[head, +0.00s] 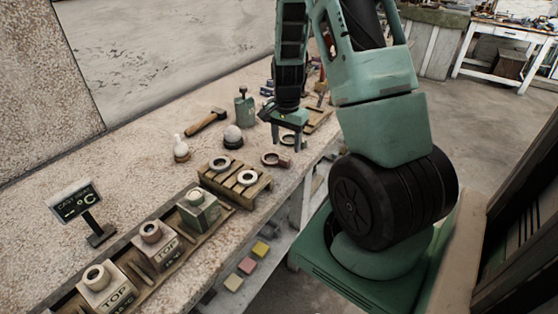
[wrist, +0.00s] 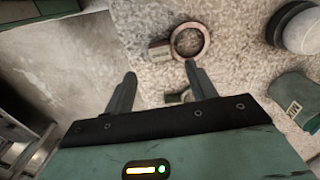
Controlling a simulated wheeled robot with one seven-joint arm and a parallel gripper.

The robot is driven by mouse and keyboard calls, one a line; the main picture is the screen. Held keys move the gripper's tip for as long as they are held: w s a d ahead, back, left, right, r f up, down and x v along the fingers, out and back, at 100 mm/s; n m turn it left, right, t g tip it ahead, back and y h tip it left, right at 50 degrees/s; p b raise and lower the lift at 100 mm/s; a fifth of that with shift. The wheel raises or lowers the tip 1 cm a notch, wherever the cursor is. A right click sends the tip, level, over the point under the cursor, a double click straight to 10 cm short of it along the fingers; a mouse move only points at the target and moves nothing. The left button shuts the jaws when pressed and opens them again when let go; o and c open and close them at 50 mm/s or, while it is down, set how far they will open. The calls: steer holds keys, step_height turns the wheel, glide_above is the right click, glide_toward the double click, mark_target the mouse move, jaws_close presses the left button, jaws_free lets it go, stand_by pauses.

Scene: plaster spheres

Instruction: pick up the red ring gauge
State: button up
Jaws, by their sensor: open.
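The red ring gauge (head: 271,159) lies flat on the speckled bench top, past the far end of the slatted wooden rack. In the wrist view it shows near the top as a dull red ring (wrist: 205,46) with a short tab on its left. My gripper (head: 287,145) is open and empty above the bench, a little to the right of and beyond the red ring. In the wrist view my fingers (wrist: 160,69) point toward the ring, which lies ahead of the right fingertip.
The slatted rack (head: 262,185) holds two pale rings. A plaster sphere (head: 232,133) on a dark base, a green canister (head: 244,108) and a hammer (head: 208,122) stand or lie to the left.

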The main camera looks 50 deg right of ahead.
mark_target(284, 158)
steer(key=shift+a+f+p, duration=0.15)
steer(key=shift+f+p, duration=0.15)
steer(key=shift+f, duration=1.05)
steer(key=shift+a+f+p, duration=0.15)
steer(key=shift+f+p, duration=0.1)
steer(key=shift+f, duration=1.05)
steer(key=c, duration=1.1)
